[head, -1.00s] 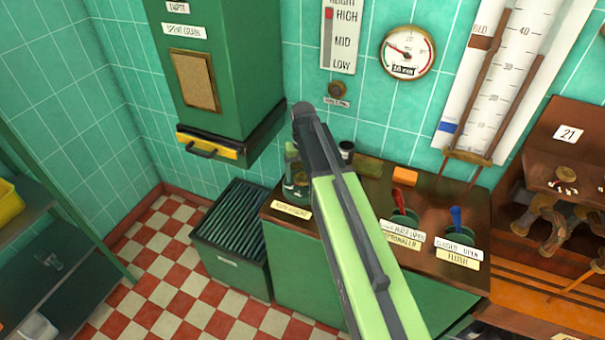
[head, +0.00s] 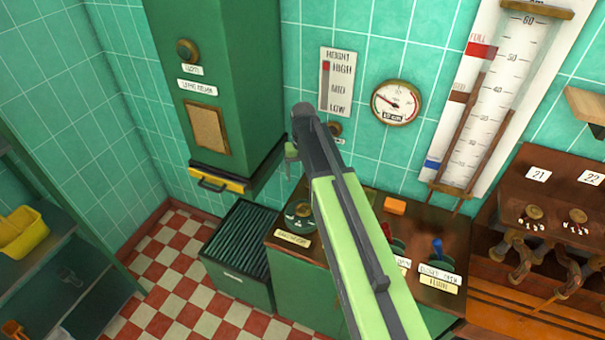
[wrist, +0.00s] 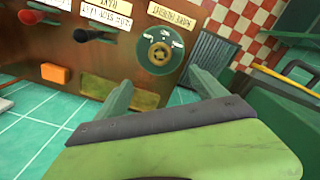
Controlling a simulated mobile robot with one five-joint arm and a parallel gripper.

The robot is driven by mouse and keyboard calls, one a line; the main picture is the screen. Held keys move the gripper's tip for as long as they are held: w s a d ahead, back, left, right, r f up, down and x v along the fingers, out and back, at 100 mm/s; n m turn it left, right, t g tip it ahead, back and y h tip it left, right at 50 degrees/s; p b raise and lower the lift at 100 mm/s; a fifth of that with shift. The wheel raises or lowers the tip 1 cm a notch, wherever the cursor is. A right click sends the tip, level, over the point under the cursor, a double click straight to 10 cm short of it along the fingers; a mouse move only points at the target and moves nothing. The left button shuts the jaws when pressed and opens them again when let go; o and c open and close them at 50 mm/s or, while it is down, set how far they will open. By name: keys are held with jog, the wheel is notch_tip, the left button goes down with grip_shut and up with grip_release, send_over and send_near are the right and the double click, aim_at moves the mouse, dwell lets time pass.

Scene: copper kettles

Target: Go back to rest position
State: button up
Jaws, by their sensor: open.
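My gripper (wrist: 162,92) is open in the wrist view, with two green fingers apart and nothing between them. In the head view my light green arm reaches up over the counter, and its end hides most of my gripper (head: 291,160). The gripper is above the left part of the brown counter top (head: 432,212), in front of the tiled wall. In the wrist view a round green dial (wrist: 159,52) lies beyond the fingers, apart from them.
A green cabinet (head: 235,135) with a yellow-edged drawer hangs left of the gripper. A dark slatted bin (head: 238,250) stands below. An orange block (head: 395,207), levers and a blue handle (head: 437,247) are on the counter. Checkered floor (head: 180,295) is free at lower left.

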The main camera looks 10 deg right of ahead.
jog(key=s+f+b, duration=0.5)
jog(key=f+b, duration=0.4)
jog(key=b, duration=0.1)
jog(key=s+f+b, duration=0.3)
jog(key=s+f, duration=0.1)
jog(key=s, duration=0.6)
jog(key=shift+a+n, duration=0.3)
jog(key=shift+a, duration=0.05)
jog(key=shift+s, duration=0.1)
